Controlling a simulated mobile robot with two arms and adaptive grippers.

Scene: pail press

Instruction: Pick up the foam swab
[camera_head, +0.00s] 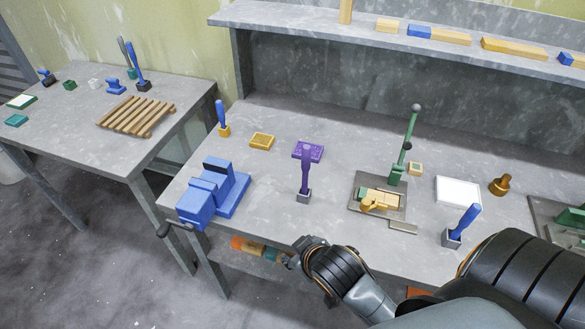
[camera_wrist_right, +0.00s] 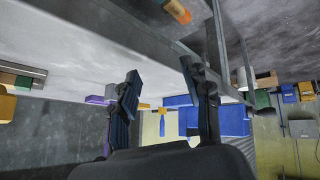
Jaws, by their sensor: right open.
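Several upright-handled tools stand on the workbench (camera_head: 270,185). One has a blue handle and a yellow, foam-like block at its foot (camera_head: 223,130); it looks most like the foam swab, though I cannot be sure. It stands at the back left, behind the blue vise (camera_head: 200,200). In the right wrist view, which is upside down, this swab (camera_wrist_right: 162,125) shows far off between my fingers. Other tools are a purple one with a grey foot (camera_head: 304,180) and a blue one with a grey foot (camera_head: 463,225). My right gripper (camera_head: 293,255) is open and empty at the bench's front edge (camera_wrist_right: 158,84).
A side table (camera_head: 75,130) holds a wooden rack (camera_head: 137,116). The bench front between vise and press is mostly clear.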

